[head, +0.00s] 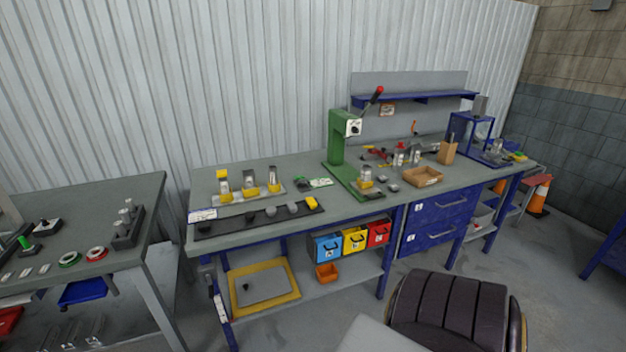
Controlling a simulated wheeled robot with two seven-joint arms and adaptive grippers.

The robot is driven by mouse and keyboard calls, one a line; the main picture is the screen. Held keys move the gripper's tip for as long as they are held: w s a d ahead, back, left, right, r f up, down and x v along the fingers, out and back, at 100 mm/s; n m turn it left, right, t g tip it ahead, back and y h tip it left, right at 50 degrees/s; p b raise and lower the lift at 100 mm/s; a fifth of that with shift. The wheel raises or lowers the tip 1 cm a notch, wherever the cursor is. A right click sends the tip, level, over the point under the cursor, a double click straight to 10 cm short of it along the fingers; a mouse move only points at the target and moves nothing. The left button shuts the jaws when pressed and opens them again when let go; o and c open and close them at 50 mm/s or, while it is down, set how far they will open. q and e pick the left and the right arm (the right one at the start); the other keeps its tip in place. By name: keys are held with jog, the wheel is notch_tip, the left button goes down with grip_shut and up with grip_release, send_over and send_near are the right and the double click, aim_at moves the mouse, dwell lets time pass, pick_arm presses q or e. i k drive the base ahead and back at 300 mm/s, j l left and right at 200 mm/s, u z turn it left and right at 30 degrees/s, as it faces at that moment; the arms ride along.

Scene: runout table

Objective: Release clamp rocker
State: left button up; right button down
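No part I can surely name as the clamp rocker stands out at this distance. A green press (338,140) with a red-knobbed lever (373,97) stands on the long workbench (300,215). Small red and dark tools (375,153) lie behind the press, too small to make out. Several small metal-and-yellow fixtures (249,181) stand on a light plate at the bench's left. A blue frame (460,128) with a metal device (495,149) beside it stands at the far right. Neither of my grippers is in view.
A dark padded, seat-like shape (450,310) stands before the bench at bottom right. A second table (140,195) is at left. An orange cone (540,197) is at far right. Blue, yellow and red bins (354,240) hang under the bench. A cardboard tray (422,177) lies on top.

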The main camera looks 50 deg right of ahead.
aim_at(301, 181)
jog(key=z, duration=1.7)
jog(key=i+l, duration=0.25)
